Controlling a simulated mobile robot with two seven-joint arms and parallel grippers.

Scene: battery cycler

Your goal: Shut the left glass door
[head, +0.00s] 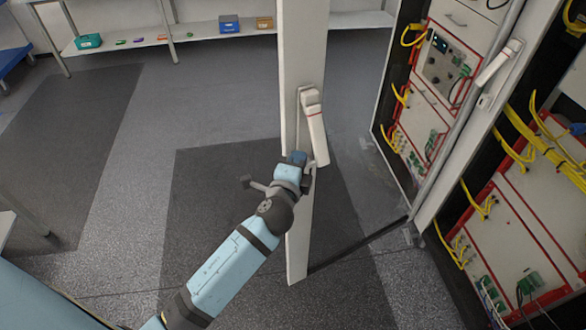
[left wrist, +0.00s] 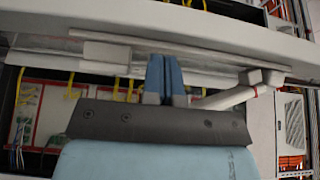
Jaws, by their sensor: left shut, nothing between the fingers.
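The left glass door stands open, its white frame edge (head: 302,50) upright in the middle of the head view. A white handle with a red band (head: 313,128) sticks out from this edge. My left gripper (head: 298,158) is shut and empty, close beside the door edge just below the handle's upper part. In the left wrist view its blue fingertips (left wrist: 164,75) are together, near the white door frame (left wrist: 190,30), with the handle (left wrist: 235,92) just to their right. I cannot tell whether they touch. My right gripper is not in view.
The cabinet at right holds red-framed units (head: 440,70) and yellow cables (head: 545,140). A second white door frame with a handle (head: 498,64) stands in front of it. A shelf (head: 200,32) with small bins runs along the back. The floor between door and cabinet looks clear.

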